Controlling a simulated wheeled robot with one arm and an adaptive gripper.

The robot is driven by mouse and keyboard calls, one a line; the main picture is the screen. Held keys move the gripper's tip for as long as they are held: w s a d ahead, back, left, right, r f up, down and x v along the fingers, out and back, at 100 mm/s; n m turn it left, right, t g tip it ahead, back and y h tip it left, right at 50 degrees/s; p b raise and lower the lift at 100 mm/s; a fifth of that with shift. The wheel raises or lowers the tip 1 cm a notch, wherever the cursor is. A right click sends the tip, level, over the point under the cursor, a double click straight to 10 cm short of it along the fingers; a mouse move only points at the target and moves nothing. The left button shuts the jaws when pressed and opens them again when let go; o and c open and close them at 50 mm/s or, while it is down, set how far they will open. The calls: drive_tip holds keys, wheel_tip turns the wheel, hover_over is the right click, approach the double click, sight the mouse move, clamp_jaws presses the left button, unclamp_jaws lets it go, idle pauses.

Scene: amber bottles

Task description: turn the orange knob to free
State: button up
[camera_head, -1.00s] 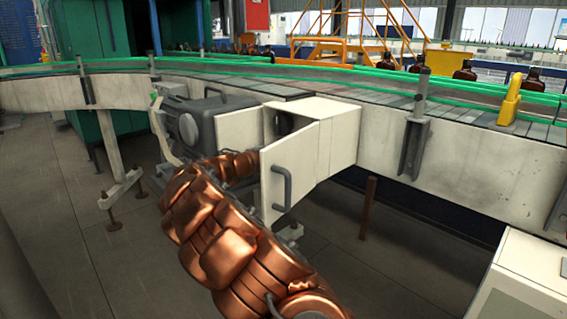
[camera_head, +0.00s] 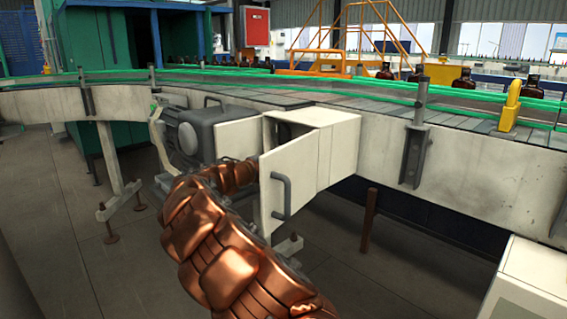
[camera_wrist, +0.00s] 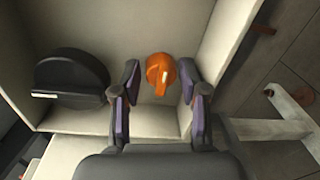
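The orange knob (camera_wrist: 160,74) shows in the wrist view, mounted on the pale inner wall of the open box. My gripper (camera_wrist: 157,85) is open, with one dark, purple-padded finger on each side of the knob. I see a gap between the knob and each finger, so it does not look gripped. In the head view the white box (camera_head: 338,150) has its door (camera_head: 285,186) open, and my copper-coloured arm reaches behind the door. The knob and gripper are hidden there.
A large black dial (camera_wrist: 71,76) with a white mark sits left of the knob. The box walls are close around my gripper. A conveyor (camera_head: 480,122) with green rails and brown bottles (camera_head: 462,80) runs above. A grey motor (camera_head: 196,127) stands left of the box.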

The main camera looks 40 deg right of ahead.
drive_tip(key=shift+o, duration=1)
drive_tip(key=shift+p, duration=0.35)
